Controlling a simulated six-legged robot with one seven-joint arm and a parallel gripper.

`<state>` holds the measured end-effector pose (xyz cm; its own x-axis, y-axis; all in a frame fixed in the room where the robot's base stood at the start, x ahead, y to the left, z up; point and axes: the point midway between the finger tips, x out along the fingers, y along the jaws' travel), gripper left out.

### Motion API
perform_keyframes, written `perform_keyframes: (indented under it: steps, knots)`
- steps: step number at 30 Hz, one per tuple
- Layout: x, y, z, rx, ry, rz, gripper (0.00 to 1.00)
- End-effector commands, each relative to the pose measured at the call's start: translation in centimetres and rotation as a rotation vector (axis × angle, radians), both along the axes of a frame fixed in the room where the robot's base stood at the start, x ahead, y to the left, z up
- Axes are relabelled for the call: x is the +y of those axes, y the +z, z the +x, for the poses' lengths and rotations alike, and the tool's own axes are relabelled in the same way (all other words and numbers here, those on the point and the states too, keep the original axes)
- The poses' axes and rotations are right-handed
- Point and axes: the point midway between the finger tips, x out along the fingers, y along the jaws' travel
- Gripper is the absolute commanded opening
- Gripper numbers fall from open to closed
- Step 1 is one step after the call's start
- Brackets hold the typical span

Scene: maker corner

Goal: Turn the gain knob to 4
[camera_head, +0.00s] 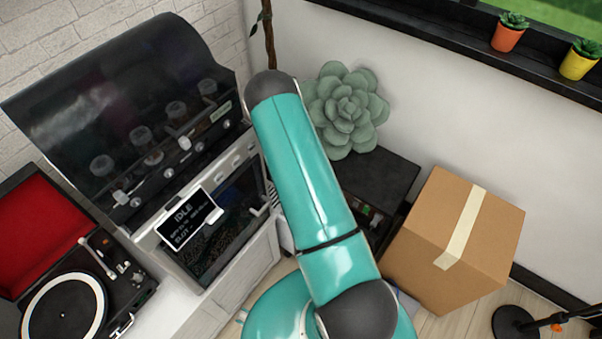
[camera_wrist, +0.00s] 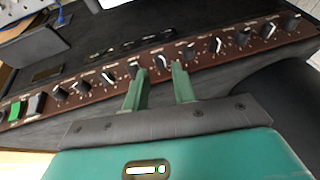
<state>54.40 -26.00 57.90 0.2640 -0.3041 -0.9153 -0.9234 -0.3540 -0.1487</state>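In the wrist view, a dark amplifier has a brown front panel (camera_wrist: 205,50) with a row of several knobs. The labels are too small to read, so I cannot tell which is the gain knob. My gripper (camera_wrist: 160,70) has its two green fingers apart, with tips close to the panel. A knob with a white mark (camera_wrist: 163,61) shows between and just beyond the tips; I cannot tell if they touch it. In the head view, the amplifier's black top (camera_head: 377,172) shows right of my arm; my gripper is hidden there.
A cardboard box (camera_head: 455,235) stands right of the amplifier and a green succulent (camera_head: 345,108) behind it. A machine with a raised dark lid (camera_head: 125,95) and a turntable (camera_head: 65,308) are at left.

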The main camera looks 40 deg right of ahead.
Motion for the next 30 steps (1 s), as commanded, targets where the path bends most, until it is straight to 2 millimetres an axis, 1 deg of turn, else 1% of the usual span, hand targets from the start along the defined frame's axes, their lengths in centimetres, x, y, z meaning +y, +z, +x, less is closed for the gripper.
perform_keyframes:
  steps: [1,6,9,12,17,30]
  knots:
    - [0.3,1.2,-0.2,-0.003,0.0,-0.001,0.27]
    - [1.3,4.2,-1.1,-0.003,0.0,-0.001,0.27]
    - [1.8,5.7,-1.6,-0.002,-0.001,-0.001,0.27]
    - [2.2,6.7,-1.9,-0.002,0.0,-0.002,0.27]
    - [2.4,7.3,-2.1,-0.002,-0.001,0.0,0.27]
    - [2.4,7.3,-2.1,-0.001,-0.001,-0.001,0.27]
